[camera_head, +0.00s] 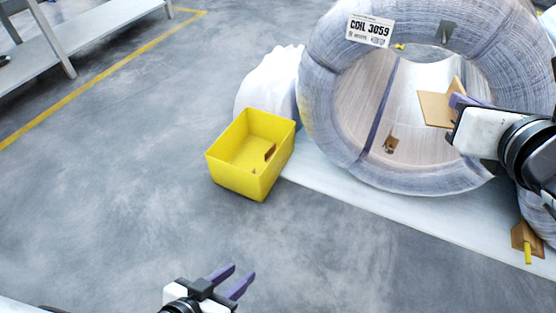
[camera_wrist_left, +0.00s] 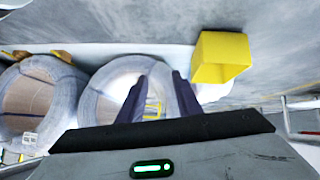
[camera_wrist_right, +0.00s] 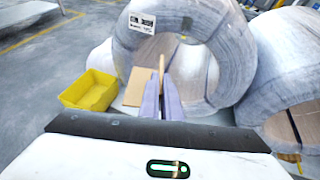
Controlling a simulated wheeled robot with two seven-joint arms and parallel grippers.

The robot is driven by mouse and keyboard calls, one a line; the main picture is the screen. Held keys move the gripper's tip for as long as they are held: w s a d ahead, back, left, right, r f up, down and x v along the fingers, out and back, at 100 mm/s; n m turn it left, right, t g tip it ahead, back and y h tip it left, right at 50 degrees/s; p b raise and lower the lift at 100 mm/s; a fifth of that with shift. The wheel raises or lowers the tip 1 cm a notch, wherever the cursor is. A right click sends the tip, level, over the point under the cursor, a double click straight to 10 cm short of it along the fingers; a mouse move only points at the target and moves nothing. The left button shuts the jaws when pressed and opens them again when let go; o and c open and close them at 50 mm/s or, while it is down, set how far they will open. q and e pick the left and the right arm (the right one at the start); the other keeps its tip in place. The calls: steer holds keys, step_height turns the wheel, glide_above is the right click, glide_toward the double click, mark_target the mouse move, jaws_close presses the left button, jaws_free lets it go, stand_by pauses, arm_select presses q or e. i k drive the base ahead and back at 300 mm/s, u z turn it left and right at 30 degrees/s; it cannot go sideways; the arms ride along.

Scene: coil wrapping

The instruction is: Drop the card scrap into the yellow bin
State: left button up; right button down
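The brown card scrap (camera_head: 436,110), a folded piece of cardboard, is pinched between the purple fingers of my right gripper (camera_head: 459,101). It is held up in front of the coil's opening, and it also shows in the right wrist view (camera_wrist_right: 136,86). The yellow bin (camera_head: 232,182) stands on the floor left of the coil, apart from the card scrap and to its left. A small brown piece (camera_head: 270,152) lies inside the bin. My left gripper (camera_head: 236,278) is open and empty, low in the head view, below the bin.
A large wrapped coil (camera_head: 332,132) labelled COIL 3059 stands upright on a pale strip (camera_head: 400,215). A small brown piece (camera_head: 391,144) shows in its opening. A white wrapped bundle (camera_head: 268,82) is behind the bin. Open floor lies left of the bin.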

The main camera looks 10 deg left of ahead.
mark_target(256, 164)
steer(key=u, duration=0.65)
steer(key=i, duration=1.3)
steer(key=u, duration=2.2)
steer(key=i, duration=1.35)
steer(key=z, duration=3.35)
